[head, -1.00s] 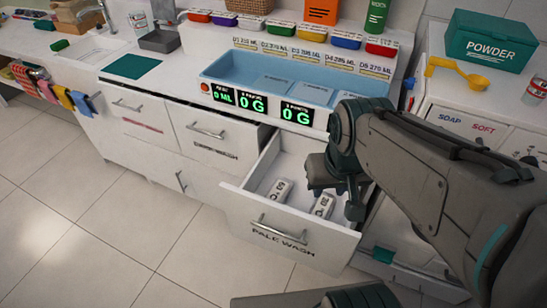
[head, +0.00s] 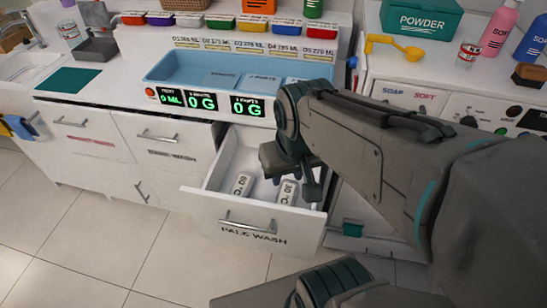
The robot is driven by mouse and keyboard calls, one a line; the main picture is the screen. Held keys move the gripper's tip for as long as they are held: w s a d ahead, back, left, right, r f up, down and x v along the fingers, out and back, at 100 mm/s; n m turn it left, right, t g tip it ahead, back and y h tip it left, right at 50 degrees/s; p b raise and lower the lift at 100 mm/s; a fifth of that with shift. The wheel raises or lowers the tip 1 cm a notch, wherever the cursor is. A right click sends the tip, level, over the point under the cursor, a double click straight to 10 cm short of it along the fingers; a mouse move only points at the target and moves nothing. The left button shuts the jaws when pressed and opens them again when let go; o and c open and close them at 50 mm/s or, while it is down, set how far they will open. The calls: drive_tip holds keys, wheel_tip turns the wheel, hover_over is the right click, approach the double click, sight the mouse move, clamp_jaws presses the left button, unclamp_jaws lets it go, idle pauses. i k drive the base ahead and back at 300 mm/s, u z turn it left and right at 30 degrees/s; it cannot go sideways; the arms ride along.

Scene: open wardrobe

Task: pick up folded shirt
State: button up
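I cannot make out a folded shirt in the head view. My gripper (head: 293,174) hangs over the open drawer marked "PALE WASH" (head: 252,222), at its right side. Its two fingers stand apart with nothing seen between them. Two small white labelled blocks lie in the drawer, a left one (head: 241,185) and a right one (head: 288,192). The right block is close below my gripper; I cannot tell if they touch. My arm hides the drawer's back right part.
A blue tray (head: 165,72) and lit displays (head: 208,104) sit on the counter above. Cloths (head: 22,127) hang at far left. The tiled floor (head: 70,240) at front left is clear.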

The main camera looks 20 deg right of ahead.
sight(244, 183)
drive_tip(key=u, duration=2.45)
drive_tip(key=k, duration=0.65)
drive_tip(key=z, duration=2)
drive_tip(key=i, duration=0.5)
drive_tip(key=u, duration=0.05)
